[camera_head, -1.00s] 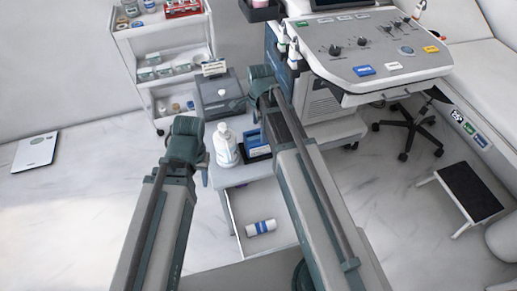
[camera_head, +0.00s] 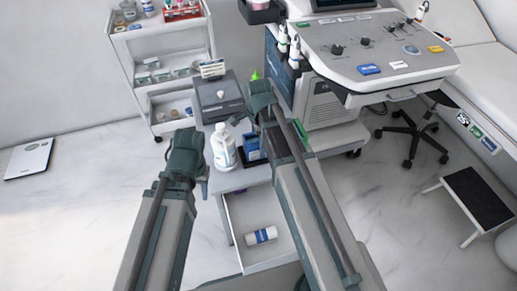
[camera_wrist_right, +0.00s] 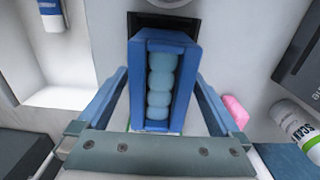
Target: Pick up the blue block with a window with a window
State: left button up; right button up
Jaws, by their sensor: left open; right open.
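The blue block with a window (camera_wrist_right: 185,60) stands upright in the middle of the right wrist view. Its window shows a stack of light-blue round shapes. My right gripper (camera_wrist_right: 161,78) is open, with a blue finger on each side of the block; I cannot tell whether either touches it. In the head view, blue parts of the block (camera_head: 252,148) show beside the white bottle (camera_head: 222,147), partly hidden by my right arm. My left gripper (camera_head: 204,182) is open and empty, left of the bottle, mostly hidden behind its wrist.
An open drawer (camera_head: 236,228) below holds a white and blue bottle (camera_head: 261,235). A grey box (camera_head: 218,98) stands behind the white bottle. A white cart (camera_head: 128,68) is at the back left, an ultrasound console (camera_head: 375,55) at the right.

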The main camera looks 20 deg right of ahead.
jog(key=shift+c, duration=0.2)
grip_shut()
pick_arm(q)
jog(key=shift+r, duration=0.15)
pick_arm(e)
jog(key=shift+r, duration=0.15)
